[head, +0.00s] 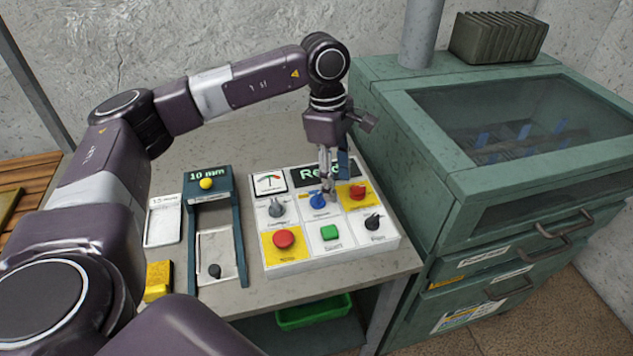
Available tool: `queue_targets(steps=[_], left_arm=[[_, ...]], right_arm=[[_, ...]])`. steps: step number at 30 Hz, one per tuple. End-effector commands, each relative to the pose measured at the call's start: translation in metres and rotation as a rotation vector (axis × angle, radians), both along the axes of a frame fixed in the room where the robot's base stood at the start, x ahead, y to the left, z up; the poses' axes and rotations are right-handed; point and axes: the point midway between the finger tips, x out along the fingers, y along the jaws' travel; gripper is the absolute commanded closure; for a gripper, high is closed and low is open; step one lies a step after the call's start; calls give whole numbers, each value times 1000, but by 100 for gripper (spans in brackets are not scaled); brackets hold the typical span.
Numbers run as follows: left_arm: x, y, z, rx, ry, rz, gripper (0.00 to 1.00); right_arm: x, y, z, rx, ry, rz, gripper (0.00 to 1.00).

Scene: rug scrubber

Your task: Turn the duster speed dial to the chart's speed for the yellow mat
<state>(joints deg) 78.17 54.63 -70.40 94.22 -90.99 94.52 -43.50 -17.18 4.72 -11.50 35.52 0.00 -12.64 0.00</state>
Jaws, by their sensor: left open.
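The control panel (330,259) on the bench carries several knobs and buttons. A blue knob (317,199) is in its upper middle, a grey knob (277,209) upper left and a black knob (373,223) at the right. The labels are too small to read, so I cannot tell which is the duster speed dial. My left gripper (327,193) points down at the blue knob, open; I cannot tell whether it touches it. It partly hides the knob and the display (310,174). No speed chart is readable. My right gripper is out of view.
Red buttons (284,239) and a green button (330,232) sit close around the knobs. A gauge stand (208,180) reading 10 mm and a yellow block (158,279) are left of the panel. A green machine (400,160) stands close on the right.

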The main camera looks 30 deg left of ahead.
Motion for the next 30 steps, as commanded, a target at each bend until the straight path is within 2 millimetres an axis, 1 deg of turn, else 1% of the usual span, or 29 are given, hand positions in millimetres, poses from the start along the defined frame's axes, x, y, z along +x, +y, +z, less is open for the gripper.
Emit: queue_targets(steps=[1,3,6,8,16,21,24,30], left_arm=[[0,20,6,52,5,11,55],[-3,39,11,102,16,21,55],[-5,51,11,135,27,27,55],[-6,52,5,139,30,27,55],[-6,51,-38,136,31,26,55],[-6,51,-57,134,29,27,55],[-5,51,-62,135,27,27,55],[-5,50,-63,133,25,27,55]], right_arm=[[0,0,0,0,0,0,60],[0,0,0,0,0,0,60],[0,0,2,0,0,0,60],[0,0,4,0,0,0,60],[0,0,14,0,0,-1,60],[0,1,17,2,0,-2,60],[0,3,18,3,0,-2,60],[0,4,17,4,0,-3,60]])
